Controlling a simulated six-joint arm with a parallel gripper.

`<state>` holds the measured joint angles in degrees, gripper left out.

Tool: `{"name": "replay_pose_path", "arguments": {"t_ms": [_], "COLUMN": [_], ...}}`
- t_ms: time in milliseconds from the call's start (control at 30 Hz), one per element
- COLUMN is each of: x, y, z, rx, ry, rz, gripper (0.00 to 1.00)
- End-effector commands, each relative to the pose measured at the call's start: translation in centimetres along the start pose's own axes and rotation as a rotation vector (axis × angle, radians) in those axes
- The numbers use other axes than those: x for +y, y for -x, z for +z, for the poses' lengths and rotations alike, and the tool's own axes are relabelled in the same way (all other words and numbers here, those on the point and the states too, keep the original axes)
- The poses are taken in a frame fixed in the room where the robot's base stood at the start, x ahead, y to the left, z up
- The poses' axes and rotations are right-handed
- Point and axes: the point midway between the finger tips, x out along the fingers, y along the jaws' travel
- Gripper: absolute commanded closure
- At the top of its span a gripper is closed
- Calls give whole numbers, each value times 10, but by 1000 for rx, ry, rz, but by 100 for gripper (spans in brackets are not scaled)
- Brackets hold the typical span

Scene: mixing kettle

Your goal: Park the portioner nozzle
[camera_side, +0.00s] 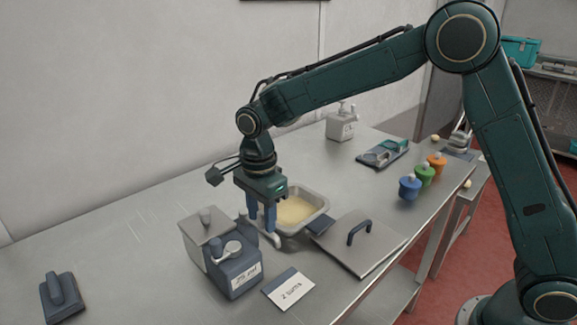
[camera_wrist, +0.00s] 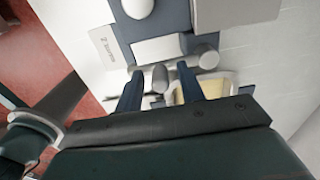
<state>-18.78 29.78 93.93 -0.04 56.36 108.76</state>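The portioner (camera_side: 232,268) is a grey-and-blue box with a small label, standing at the front of the steel table. A pale grey rod-like part, which looks like its nozzle (camera_side: 270,237), shows beside my fingertips, near the left rim of a tray. My gripper (camera_side: 262,226) points down just behind the portioner, its two blue fingers apart. In the wrist view, grey rounded parts (camera_wrist: 160,78) lie between and beyond the fingers of my gripper (camera_wrist: 159,80), with gaps at the sides. Whether the fingers touch the nozzle is hidden.
A metal tray (camera_side: 322,196) holds yellow contents. A flat lid with a blue handle (camera_side: 372,248) lies right of it. A label card (camera_side: 288,289) lies in front. Blue, green and orange pots (camera_side: 410,188) stand at the right edge. The table's left side is mostly clear.

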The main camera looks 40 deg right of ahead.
Motion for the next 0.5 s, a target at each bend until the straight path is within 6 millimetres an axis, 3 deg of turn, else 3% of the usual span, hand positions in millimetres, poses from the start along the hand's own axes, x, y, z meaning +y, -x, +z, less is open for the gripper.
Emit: {"name": "replay_pose_path", "arguments": {"t_ms": [500], "x": [-1], "y": [11], "z": [0], "rx": [0], "ry": [-1], "rz": [-2], "gripper": [62]}}
